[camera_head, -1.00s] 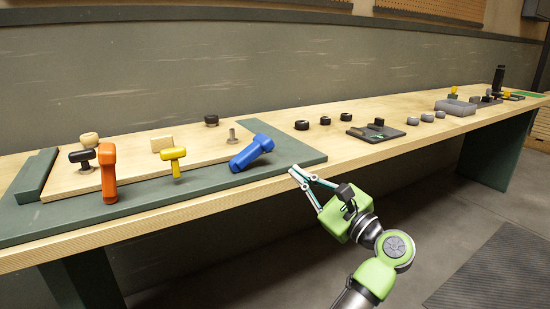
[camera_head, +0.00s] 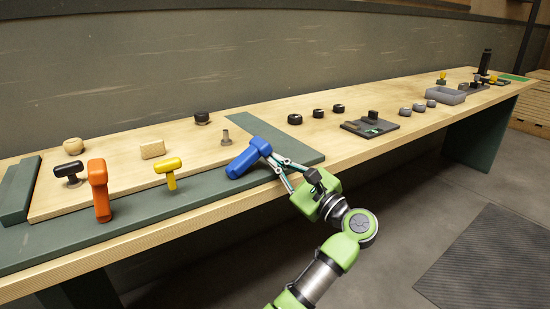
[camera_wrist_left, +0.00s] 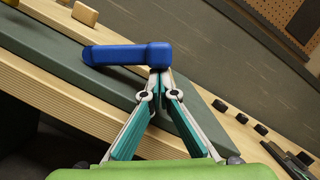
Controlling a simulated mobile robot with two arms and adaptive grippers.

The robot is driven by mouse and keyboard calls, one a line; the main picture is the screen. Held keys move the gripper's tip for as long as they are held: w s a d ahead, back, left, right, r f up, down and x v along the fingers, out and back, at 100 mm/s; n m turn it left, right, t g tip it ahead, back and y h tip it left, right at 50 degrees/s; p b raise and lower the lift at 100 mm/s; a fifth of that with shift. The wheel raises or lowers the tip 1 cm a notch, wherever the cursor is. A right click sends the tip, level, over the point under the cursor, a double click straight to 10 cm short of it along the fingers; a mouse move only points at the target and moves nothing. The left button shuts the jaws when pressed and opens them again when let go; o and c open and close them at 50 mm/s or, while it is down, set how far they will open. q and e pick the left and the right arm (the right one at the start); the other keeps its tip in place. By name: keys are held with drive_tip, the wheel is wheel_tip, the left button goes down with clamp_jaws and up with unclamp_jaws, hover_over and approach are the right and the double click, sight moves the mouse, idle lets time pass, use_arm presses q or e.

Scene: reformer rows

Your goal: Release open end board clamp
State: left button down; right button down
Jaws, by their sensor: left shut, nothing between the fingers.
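A blue clamp handle (camera_head: 248,158) leans at the right end of a pale wooden board (camera_head: 120,180); its right end is raised. An orange clamp handle (camera_head: 98,190) stands at the board's front left. My left gripper (camera_head: 270,157) is shut and empty, its fingertips at the raised right end of the blue handle. In the left wrist view the blue handle (camera_wrist_left: 125,54) lies across the picture just beyond the fingertips (camera_wrist_left: 158,76). I cannot tell whether they touch it. My right gripper is not in view.
The board lies on a dark green base (camera_head: 130,220) with a raised stop (camera_head: 17,190) at left. Black pucks (camera_head: 318,113) and a dark plate (camera_head: 385,126) stand further right.

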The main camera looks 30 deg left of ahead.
use_arm(q)
drive_tip(key=shift+w+a, duration=0.15)
drive_tip(key=shift+a, duration=0.4)
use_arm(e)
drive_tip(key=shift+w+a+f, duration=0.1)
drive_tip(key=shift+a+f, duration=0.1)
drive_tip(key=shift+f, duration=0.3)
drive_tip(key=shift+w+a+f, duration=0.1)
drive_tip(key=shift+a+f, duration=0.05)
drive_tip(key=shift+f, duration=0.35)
